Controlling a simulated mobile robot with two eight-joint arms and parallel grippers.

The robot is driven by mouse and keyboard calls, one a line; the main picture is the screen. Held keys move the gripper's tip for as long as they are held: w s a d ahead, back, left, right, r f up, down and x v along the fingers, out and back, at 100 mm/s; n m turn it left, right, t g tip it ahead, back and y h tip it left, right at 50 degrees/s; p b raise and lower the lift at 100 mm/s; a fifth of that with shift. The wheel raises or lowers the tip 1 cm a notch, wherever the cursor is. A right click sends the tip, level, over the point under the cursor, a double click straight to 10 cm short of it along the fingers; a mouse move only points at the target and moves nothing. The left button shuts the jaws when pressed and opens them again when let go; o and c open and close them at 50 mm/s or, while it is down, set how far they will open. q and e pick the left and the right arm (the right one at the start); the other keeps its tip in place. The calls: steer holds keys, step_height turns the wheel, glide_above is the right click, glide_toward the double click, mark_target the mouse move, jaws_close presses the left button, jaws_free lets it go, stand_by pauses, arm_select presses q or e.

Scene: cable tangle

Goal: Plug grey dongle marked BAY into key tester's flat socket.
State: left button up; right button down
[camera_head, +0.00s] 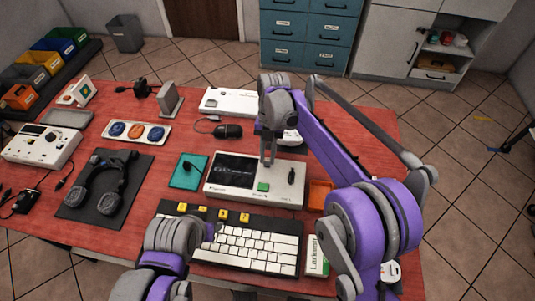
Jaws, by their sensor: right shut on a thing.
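A white device with a dark screen, a green button and a black upright part stands mid-table; it looks like the key tester (223,189). I cannot make out the flat socket or whether the dongle touches the tester. My left gripper (212,232) is low at the keyboard's left end; its jaws are too unclear to judge.
A black-and-white keyboard (245,245) with yellow pieces along its back lies in front of the tester. An orange tray (320,193) stands to the right, a teal pad (188,172) to the left. A dark mat (78,207) holds headphones. A black mouse (228,131) lies behind.

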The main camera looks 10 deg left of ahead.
arm_select(q)
steer(key=shift+f+b, duration=0.35)
steer(key=shift+f, duration=0.1)
arm_select(e)
steer(key=shift+f, duration=0.65)
arm_select(q)
steer(key=shift+s, duration=0.1)
arm_select(e)
steer(key=c, duration=0.7)
jaws_free()
arm_select(q)
steer(key=shift+r+p, duration=0.55)
steer(key=shift+r, duration=0.05)
arm_select(e)
steer(key=v, duration=1.1)
